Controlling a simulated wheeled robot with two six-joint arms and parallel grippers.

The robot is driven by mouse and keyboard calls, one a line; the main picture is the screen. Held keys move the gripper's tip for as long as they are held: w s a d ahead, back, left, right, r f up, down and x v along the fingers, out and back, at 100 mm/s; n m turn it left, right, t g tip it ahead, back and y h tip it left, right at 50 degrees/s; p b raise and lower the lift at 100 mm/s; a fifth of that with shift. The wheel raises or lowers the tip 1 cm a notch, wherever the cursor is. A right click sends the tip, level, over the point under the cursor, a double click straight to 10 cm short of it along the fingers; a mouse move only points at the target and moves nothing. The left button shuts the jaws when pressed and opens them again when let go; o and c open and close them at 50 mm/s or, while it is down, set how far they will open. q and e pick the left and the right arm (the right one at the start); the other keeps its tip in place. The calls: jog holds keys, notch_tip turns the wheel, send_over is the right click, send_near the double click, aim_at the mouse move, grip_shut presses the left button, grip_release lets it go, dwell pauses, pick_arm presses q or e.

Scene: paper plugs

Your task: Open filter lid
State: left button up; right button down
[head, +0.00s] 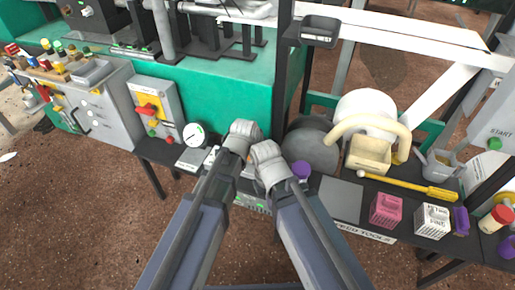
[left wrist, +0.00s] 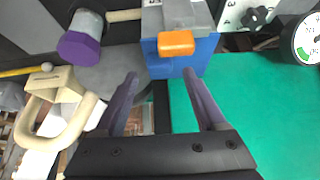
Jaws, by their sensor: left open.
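In the left wrist view a blue box (left wrist: 187,66) has a grey block (left wrist: 178,15) on it and an orange handle (left wrist: 176,43) at the front. It looks like the filter and its lid, but I cannot be sure, nor tell whether the lid is shut. My left gripper (left wrist: 160,84) is open and empty, its fingertips just short of the box and apart from the handle. In the head view my two arms hide this spot. My right gripper does not show; only its arm is seen.
A purple knob (left wrist: 79,45) and a cream curved handle (left wrist: 60,125) lie left of the gripper in the wrist view. A dial gauge (head: 195,134) stands left of my arms. A pink box (head: 386,210) and a white box (head: 432,220) sit at the right. The green surface (left wrist: 235,120) is clear.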

pick_arm(q)
jog(key=shift+f, duration=0.1)
jog(key=shift+b+x, duration=1.7)
jog(key=shift+x, duration=0.25)
jog(key=c, duration=1)
jog(key=shift+c, duration=0.2)
